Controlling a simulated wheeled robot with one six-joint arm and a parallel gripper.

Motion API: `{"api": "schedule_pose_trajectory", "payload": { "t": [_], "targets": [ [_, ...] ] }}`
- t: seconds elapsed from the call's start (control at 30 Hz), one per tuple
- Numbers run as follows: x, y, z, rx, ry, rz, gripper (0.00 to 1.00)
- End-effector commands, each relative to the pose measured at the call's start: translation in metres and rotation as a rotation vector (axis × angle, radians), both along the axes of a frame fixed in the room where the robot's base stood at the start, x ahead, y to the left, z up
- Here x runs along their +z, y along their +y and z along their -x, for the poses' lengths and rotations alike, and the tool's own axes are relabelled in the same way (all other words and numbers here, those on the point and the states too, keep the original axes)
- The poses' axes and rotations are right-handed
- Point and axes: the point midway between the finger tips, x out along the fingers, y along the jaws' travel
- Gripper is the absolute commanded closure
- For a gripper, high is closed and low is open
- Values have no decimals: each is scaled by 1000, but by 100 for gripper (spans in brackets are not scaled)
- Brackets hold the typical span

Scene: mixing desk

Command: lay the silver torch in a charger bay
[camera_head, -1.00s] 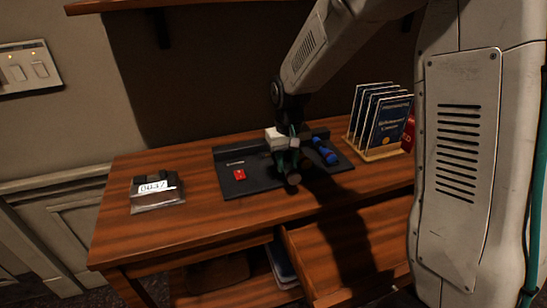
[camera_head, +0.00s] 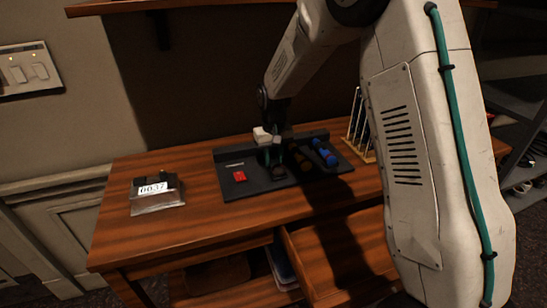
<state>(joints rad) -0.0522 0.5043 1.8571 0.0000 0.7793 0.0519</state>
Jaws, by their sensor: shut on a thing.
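The black charger tray (camera_head: 232,189) lies on the wooden desk, with a low wall along its back. A blue torch (camera_head: 327,156) lies in its right part, beside darker, bare-looking bays (camera_head: 302,158).
A red block (camera_head: 240,176) and a small pale strip (camera_head: 235,164) are on the tray's left part. A box labelled 0037 (camera_head: 155,195) stands on the left of the desk (camera_head: 140,236). A booklet rack (camera_head: 358,125), partly hidden by my arm, is at right. A drawer (camera_head: 335,255) is open below.

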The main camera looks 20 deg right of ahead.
Motion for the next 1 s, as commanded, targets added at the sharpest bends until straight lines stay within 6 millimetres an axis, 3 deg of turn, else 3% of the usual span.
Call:
{"api": "schedule_pose_trajectory", "payload": {
  "t": [0.17, 0.2, 0.27, 0.67, 1.0],
  "targets": [
    [-3, 0, 0, 0, 1, 0, 100],
    [-3, 0, 0, 0, 1, 0, 65],
    [-3, 0, 0, 0, 1, 0, 51],
    [7, 0, 0, 0, -1, 0, 51],
    [76, 0, 0, 0, -3, 0, 51]
  ]
}}
